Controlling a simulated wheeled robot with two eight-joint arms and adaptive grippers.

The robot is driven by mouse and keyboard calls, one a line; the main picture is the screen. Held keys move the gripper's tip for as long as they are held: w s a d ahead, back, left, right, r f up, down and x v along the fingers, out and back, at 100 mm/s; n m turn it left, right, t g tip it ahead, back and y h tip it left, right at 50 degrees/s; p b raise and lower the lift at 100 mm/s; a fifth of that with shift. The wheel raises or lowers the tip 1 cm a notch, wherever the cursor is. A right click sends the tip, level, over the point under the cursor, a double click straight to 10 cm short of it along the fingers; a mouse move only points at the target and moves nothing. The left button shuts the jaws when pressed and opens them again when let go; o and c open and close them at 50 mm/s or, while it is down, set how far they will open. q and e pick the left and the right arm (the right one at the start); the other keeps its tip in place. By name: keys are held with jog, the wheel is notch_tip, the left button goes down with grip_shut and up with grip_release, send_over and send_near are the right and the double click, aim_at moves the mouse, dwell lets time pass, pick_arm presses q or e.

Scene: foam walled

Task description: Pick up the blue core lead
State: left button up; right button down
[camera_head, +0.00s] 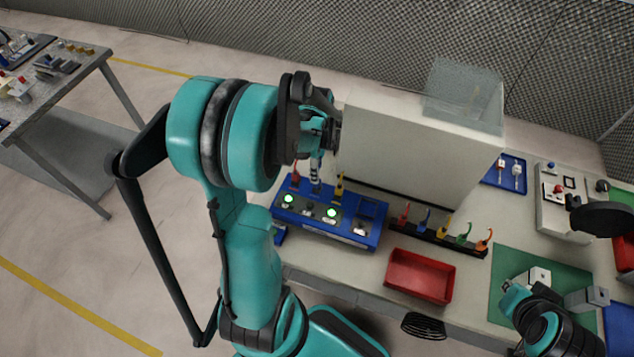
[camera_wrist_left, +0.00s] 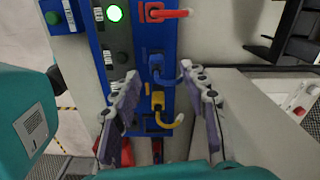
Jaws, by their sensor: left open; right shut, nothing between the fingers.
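In the left wrist view a blue lead (camera_wrist_left: 166,76) is plugged into a blue panel (camera_wrist_left: 128,30), between a red lead (camera_wrist_left: 165,14) and a yellow lead (camera_wrist_left: 165,106). My left gripper (camera_wrist_left: 161,82) is open, with its fingers on either side of the blue lead and nothing visibly held. In the head view my left gripper (camera_head: 317,160) points down over the blue box (camera_head: 350,233) and hides much of that blue lead. Another blue lead (camera_head: 425,217) stands in the black rack. My right gripper (camera_head: 548,292) is shut and empty over the green mat; its fingertips are unclear.
The rack (camera_head: 447,240) holds several coloured leads. A red tray (camera_head: 420,276) lies in front of it. A large pale cabinet (camera_head: 405,150) stands close behind the blue box. A blue tray (camera_head: 508,171) and a grey control box (camera_head: 560,220) are at the right.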

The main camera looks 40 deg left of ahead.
pick_arm(q)
jog(key=f, duration=0.2)
jog(key=f+b, duration=0.1)
jog(key=f, duration=0.1)
jog(key=shift+s+d, duration=0.15)
jog(key=shift+d, duration=0.1)
jog(key=shift+f, duration=0.5)
jog(key=shift+r, duration=0.1)
grip_shut()
jog(key=shift+r, duration=0.1)
